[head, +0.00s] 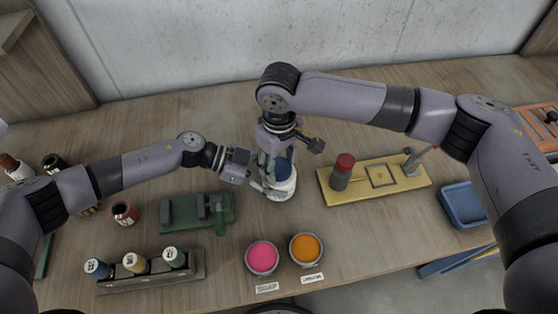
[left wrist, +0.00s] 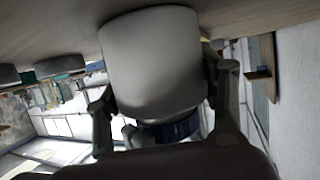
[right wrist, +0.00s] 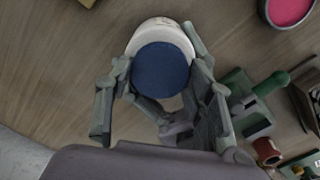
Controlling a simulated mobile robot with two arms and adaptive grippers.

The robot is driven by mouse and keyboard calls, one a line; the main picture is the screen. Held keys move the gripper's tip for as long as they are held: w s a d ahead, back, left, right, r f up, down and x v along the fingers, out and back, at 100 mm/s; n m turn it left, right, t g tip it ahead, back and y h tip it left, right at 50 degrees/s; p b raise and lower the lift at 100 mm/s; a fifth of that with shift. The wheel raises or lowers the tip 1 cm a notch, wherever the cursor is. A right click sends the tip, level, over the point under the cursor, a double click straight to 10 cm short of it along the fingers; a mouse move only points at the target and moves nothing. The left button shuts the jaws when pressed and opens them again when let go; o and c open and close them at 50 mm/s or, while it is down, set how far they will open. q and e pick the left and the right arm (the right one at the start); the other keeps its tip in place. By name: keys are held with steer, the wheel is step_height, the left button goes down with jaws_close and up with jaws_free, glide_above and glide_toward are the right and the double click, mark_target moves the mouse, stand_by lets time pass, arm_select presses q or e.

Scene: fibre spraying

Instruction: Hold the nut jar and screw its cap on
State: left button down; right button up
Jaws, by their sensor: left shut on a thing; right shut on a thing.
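The white nut jar (head: 281,186) stands upright on the bench in the middle of the head view. It fills the centre of the left wrist view (left wrist: 153,60). My left gripper (head: 256,182) is shut around the jar's side, with one finger on each side. The dark blue cap (right wrist: 161,70) is at the jar's mouth, under my right gripper (right wrist: 165,72), which is shut on it from above. The cap also shows at the jar's top end in the left wrist view (left wrist: 178,129). How far it is threaded is hidden.
A pink cup (head: 262,257) and an orange cup (head: 305,249) stand in front of the jar. A green fixture (head: 178,212) and a spool rack (head: 150,278) are at left. A yellow board (head: 350,190) and a blue tray (head: 463,204) are at right.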

steer(key=m, duration=0.3)
steer(key=shift+m, duration=0.4)
steer(key=m, duration=0.4)
steer(key=shift+a, duration=0.1)
steer(key=m, duration=0.6)
steer(key=shift+m, duration=0.3)
steer(key=m, duration=0.6)
steer(key=shift+m, duration=0.4)
steer(key=shift+s+m, duration=0.1)
steer(key=shift+m, duration=1)
steer(key=m, duration=0.4)
steer(key=shift+m, duration=0.3)
steer(key=o, duration=0.7)
